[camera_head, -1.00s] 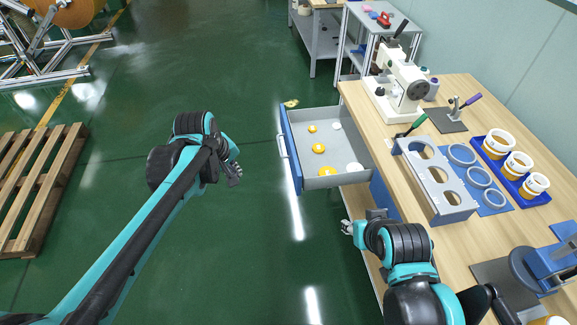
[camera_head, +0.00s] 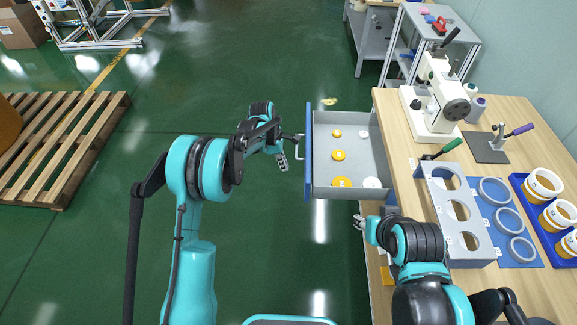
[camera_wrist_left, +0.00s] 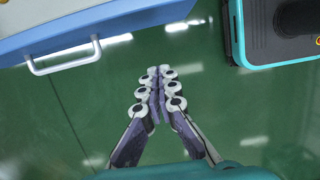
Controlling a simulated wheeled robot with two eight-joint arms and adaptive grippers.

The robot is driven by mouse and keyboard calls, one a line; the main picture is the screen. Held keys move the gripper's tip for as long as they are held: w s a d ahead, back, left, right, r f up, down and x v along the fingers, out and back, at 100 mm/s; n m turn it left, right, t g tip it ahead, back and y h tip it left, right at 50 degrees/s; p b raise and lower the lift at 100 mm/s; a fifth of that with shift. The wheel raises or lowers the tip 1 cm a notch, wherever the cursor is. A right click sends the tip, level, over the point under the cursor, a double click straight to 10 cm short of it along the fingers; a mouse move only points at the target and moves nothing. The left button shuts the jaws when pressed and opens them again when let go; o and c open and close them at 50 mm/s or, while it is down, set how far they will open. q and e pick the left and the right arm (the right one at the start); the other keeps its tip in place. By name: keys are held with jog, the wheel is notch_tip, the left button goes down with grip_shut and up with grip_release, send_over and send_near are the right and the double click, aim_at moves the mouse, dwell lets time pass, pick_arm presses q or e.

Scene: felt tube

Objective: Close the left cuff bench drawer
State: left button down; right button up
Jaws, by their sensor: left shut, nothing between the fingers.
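The open drawer (camera_head: 322,192) sticks out to the left from the wooden bench. It is a grey tray with a blue front (camera_head: 308,160), and yellow and white round pieces lie inside. Its handle (camera_head: 300,147) is on the blue front; in the left wrist view the pale handle (camera_wrist_left: 65,62) shows at the upper left. My left gripper (camera_head: 284,163) is just left of the drawer front. Its fingers (camera_wrist_left: 158,72) are shut and empty, apart from the handle. My right gripper (camera_head: 360,222) is below the drawer by the bench edge; its finger state is too small to tell.
The bench top (camera_head: 403,150) carries a white sewing machine (camera_head: 438,95), a grey holder with round holes (camera_head: 446,235), blue rings and yellow-white cups. A wooden pallet (camera_head: 75,150) lies at the far left.

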pick_arm(q)
jog(key=d+f+b, duration=0.3)
jog(key=d+f, duration=0.3)
jog(key=f, duration=0.1)
jog(key=shift+f+b, duration=0.2)
jog(key=shift+b, duration=0.1)
pick_arm(e)
notch_tip(320, 180, down, 4)
pick_arm(q)
jog(key=shift+d, duration=0.1)
